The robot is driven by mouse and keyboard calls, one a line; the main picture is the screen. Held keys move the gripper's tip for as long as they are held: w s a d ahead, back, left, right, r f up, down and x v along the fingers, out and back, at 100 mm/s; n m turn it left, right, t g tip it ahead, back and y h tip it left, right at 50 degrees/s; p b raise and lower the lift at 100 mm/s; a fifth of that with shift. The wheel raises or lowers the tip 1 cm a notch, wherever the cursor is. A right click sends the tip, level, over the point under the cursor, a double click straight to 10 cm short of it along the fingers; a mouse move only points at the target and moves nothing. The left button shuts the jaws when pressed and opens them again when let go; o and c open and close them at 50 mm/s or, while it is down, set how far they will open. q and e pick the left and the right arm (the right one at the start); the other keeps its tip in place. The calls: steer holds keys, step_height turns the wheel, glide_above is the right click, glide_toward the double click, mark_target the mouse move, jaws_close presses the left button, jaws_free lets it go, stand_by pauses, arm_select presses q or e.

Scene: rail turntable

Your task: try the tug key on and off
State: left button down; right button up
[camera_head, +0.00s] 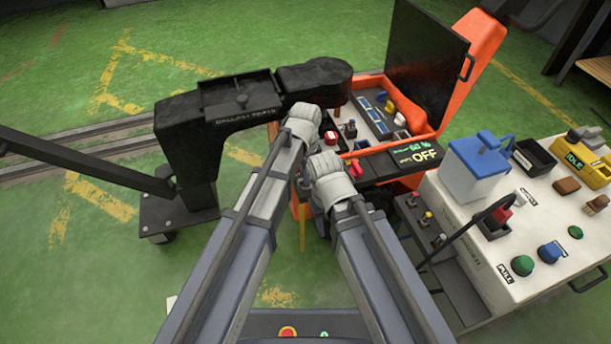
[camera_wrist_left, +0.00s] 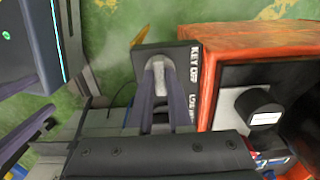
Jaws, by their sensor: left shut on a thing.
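The orange tug (camera_head: 487,38) stands beyond my arms, and its body fills the right of the left wrist view (camera_wrist_left: 255,38). Its black display (camera_head: 418,156) reads OFF in yellow. In the left wrist view a dark plate (camera_wrist_left: 194,75) carries the words KEY OFF. My left gripper (camera_wrist_left: 158,72) is shut on a small grey thing at this plate, apparently the key, mostly hidden between the fingers. In the head view the left wrist (camera_head: 303,120) hides its fingertips. My right gripper (camera_head: 328,165) is beside it, low at the tug's front; its fingers are hidden.
A black crane-like arm (camera_head: 215,110) stands left of the tug. A white bench (camera_head: 500,230) with a blue container (camera_head: 478,170), buttons and a yellow IDLE box (camera_head: 590,165) stands right. A black lid (camera_head: 425,60) stands raised. Green floor is open at left.

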arm_select(q)
steer(key=shift+n, duration=0.3)
stand_by(0.4)
steer(key=n, duration=0.8)
steer(key=shift+n, duration=0.3)
steer(key=n, duration=0.8)
steer(key=shift+n, duration=0.5)
steer(key=c, duration=0.8)
jaws_free()
steer(key=shift+c, duration=0.2)
